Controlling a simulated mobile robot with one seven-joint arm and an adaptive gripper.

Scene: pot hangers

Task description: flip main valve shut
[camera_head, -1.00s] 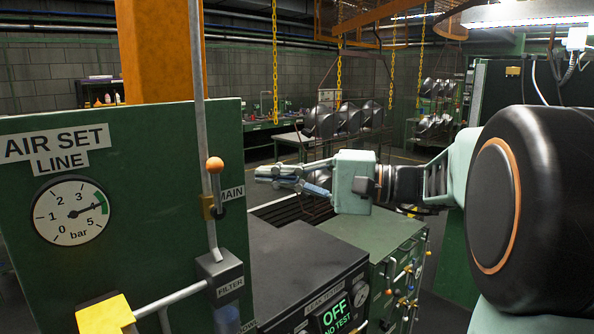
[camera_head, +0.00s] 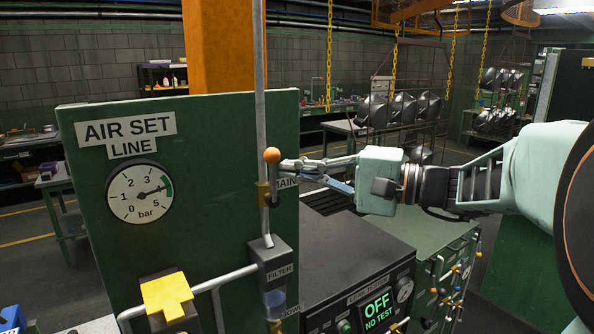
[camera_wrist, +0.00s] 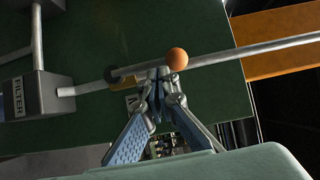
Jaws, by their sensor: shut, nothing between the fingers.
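The main valve has an orange ball knob (camera_head: 272,155) on a short grey lever above a brass body (camera_head: 263,193) on the vertical grey pipe. The lever stands upright, along the pipe. A partly covered MAIN label (camera_head: 286,183) is beside it. My gripper (camera_head: 284,166) is shut and empty, its tips just right of the lever, right below the knob. In the wrist view the knob (camera_wrist: 177,59) is beside the shut fingertips (camera_wrist: 158,73). I cannot tell whether they touch the lever.
The green AIR SET LINE panel (camera_head: 215,130) carries a gauge (camera_head: 139,194) reading about 4 bar. A black and green cabinet lies under my arm. Dark parts hang behind.

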